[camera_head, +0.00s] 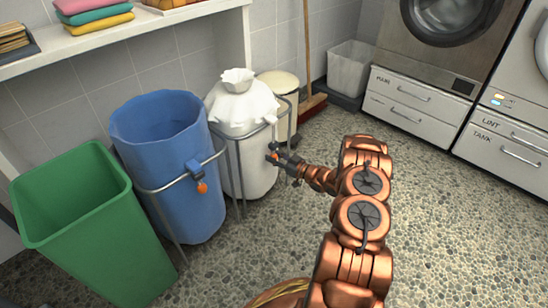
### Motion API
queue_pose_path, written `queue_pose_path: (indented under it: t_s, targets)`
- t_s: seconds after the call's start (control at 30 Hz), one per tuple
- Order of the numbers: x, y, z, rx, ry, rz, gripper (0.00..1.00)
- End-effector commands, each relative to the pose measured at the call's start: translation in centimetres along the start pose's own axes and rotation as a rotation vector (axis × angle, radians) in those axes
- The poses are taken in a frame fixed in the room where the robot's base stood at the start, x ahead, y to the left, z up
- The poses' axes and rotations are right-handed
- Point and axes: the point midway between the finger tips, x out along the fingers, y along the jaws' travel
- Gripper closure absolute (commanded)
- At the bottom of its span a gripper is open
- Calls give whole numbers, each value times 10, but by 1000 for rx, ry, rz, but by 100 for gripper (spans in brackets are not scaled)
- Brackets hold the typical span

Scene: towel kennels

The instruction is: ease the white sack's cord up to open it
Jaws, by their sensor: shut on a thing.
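The white sack (241,105) hangs in a grey metal frame at the back, between the blue sack and a cream bin. Its neck is gathered tight, with a ruffled tuft (238,78) on top, so its mouth is closed. My gripper (273,152) is at the sack's front right side, shut, with a small orange piece showing at the fingertips. This looks like the end of the white sack's cord (274,157), mostly hidden by the fingers. The line of the cord up to the neck is too fine to make out.
An open blue sack (165,150) with an orange-ended cord fitting (202,187) stands left of the white sack. A green bin (85,215) is at far left. A cream lidded bin (280,85) and broom (310,100) stand behind. The floor to the right is clear up to the machines' drawers (410,95).

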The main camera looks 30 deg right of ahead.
Motion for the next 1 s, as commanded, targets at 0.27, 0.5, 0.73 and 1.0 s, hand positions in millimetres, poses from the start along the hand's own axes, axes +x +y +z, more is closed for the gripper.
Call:
queue_pose_path:
  t_s: [0.27, 0.5, 0.73, 1.0]
  targets:
    - [0, 0, 0, 0, 0, 0, 100]
    - [0, 0, -2, 0, 0, 0, 100]
    - [0, 0, -34, -1, 1, 0, 100]
    - [0, 0, -90, -3, 3, -1, 100]
